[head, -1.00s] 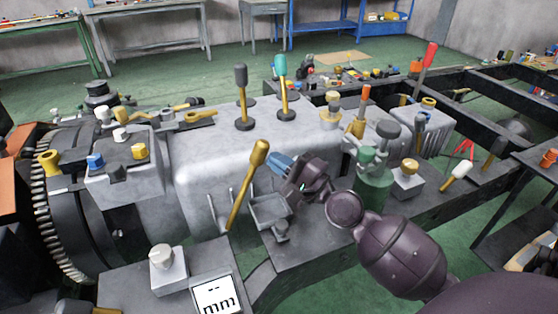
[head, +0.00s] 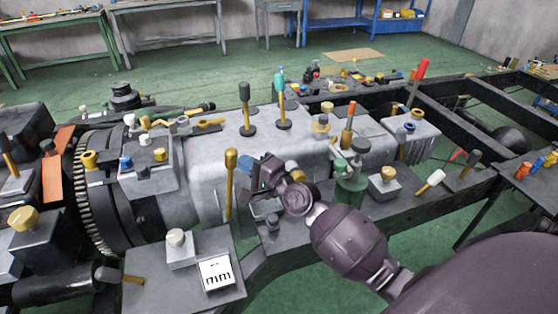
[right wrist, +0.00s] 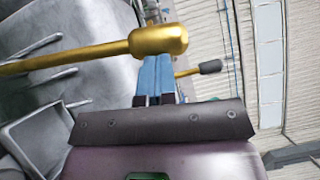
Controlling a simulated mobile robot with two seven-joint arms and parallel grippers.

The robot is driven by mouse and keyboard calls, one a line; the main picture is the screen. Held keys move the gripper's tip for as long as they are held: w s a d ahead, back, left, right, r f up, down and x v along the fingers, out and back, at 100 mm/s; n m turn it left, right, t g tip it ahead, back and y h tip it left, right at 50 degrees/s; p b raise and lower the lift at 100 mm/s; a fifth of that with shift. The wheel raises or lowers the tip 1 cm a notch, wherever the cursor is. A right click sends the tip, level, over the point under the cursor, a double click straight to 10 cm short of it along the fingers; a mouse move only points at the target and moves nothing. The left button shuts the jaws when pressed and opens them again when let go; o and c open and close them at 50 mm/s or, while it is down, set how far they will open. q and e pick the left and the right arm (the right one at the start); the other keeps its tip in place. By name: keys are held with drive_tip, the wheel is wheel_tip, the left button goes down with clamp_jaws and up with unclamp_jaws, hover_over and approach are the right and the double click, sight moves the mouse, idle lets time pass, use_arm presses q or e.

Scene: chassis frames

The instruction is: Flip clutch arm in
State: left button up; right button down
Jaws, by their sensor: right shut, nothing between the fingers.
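The clutch arm appears to be the gold lever (head: 230,185) on the near side of the grey gearbox housing. It stands nearly upright in the head view. In the right wrist view its thick knob end (right wrist: 158,40) crosses above my fingers. My right gripper (head: 246,163) is just right of the lever's upper part. Its blue fingers (right wrist: 157,72) are shut with nothing between them, and their tips meet the knob's edge in the wrist view. I cannot tell for sure whether they touch it. My left gripper is not in view.
A grey block with a white knob (head: 177,245) and a display marked "mm" (head: 216,273) stand in front. A green canister (head: 351,185) is right of my gripper. Several upright levers, including a teal-topped one (head: 281,100), rise from the housing top.

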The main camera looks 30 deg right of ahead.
sight(231, 159)
drive_tip(key=a+r+p, duration=0.1)
drive_tip(key=a+n+p, duration=0.1)
drive_tip(key=p, duration=0.1)
drive_tip(key=shift+w+a+r+g, duration=0.3)
drive_tip(key=shift+w+a+r, duration=0.1)
drive_tip(key=shift+w+a+n+p, duration=0.15)
drive_tip(key=shift+a+n+p, duration=0.25)
drive_tip(key=shift+a+p, duration=0.45)
use_arm(q)
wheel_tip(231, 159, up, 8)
drive_tip(key=p, duration=0.2)
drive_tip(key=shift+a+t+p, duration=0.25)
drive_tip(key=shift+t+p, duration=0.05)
drive_tip(key=shift+p, duration=0.1)
use_arm(e)
drive_tip(key=shift+w+a+f+n+g+h, duration=0.1)
drive_tip(key=shift+a+f+n+g+h, duration=0.15)
drive_tip(key=shift+a, duration=0.3)
drive_tip(key=shift+w+a+f+n+g+h, duration=0.1)
drive_tip(key=shift+a+n+g, duration=0.2)
drive_tip(key=shift+a, duration=0.35)
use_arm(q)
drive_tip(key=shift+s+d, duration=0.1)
use_arm(e)
drive_tip(key=shift+r, duration=0.1)
